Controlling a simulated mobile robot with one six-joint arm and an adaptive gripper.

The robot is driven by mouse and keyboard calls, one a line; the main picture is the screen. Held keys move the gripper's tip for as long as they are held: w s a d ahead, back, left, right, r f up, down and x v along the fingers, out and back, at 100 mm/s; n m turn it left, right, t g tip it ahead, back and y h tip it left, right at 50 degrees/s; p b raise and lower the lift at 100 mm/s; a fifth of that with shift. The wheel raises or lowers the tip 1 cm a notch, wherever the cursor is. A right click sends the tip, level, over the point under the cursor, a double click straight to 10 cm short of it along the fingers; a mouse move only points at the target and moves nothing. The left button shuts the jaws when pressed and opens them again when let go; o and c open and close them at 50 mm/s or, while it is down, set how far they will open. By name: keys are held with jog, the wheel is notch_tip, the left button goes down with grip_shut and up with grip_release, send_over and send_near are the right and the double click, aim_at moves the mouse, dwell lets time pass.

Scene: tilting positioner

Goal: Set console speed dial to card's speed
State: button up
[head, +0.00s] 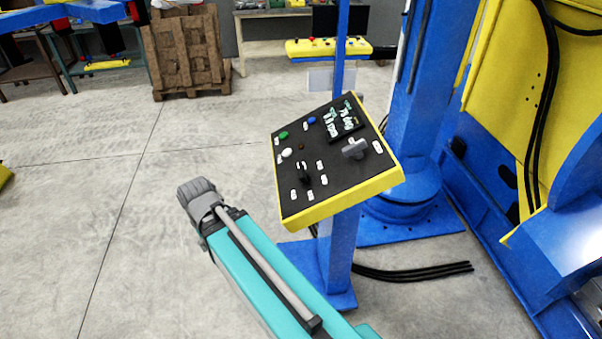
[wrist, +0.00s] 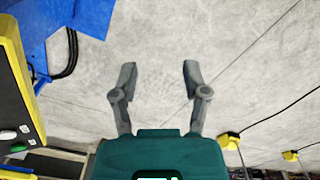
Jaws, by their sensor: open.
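The console (head: 290,219) is a tilted black panel with a yellow rim on a blue post. It carries a black knob (head: 305,174), a grey handle-like knob (head: 355,148), green, white and blue buttons, and small white labels too small to read. Its display (head: 342,121) shows tilted "deg" and "rpm" lines; the digits are unclear. I cannot tell for sure which knob is the speed dial. No speed card is clearly readable. My gripper (wrist: 159,72) is open and empty over bare floor, apart from the console, whose edge (wrist: 36,85) shows at the left of the wrist view.
A blue column (head: 412,140) and a large yellow and blue machine (head: 535,90) stand right of the console. Black cables (head: 415,274) lie on the floor. A wooden pallet stack (head: 185,50) and another yellow panel (head: 325,47) stand behind.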

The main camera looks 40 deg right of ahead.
jog(key=w+d+r+m+h+p, duration=0.1)
jog(key=w+d+r+p, duration=0.2)
jog(key=d, duration=0.3)
jog(key=w+d+r+m+h+p, duration=0.1)
jog(key=w+d+r+m+p, duration=0.2)
jog(key=d, duration=0.4)
jog(key=m+g+h+p, duration=0.2)
jog(key=g+h+p, duration=0.1)
jog(key=p, duration=0.3)
send_near(300, 172)
notch_tip(300, 172, up, 3)
jog(key=a, duration=0.1)
jog(key=shift+w+a+r, duration=0.1)
jog(key=shift+w, duration=0.3)
jog(key=shift+b, duration=0.35)
jog(key=b+x, duration=1.2)
jog(key=x, duration=0.1)
jog(key=shift+f, duration=0.5)
grip_shut()
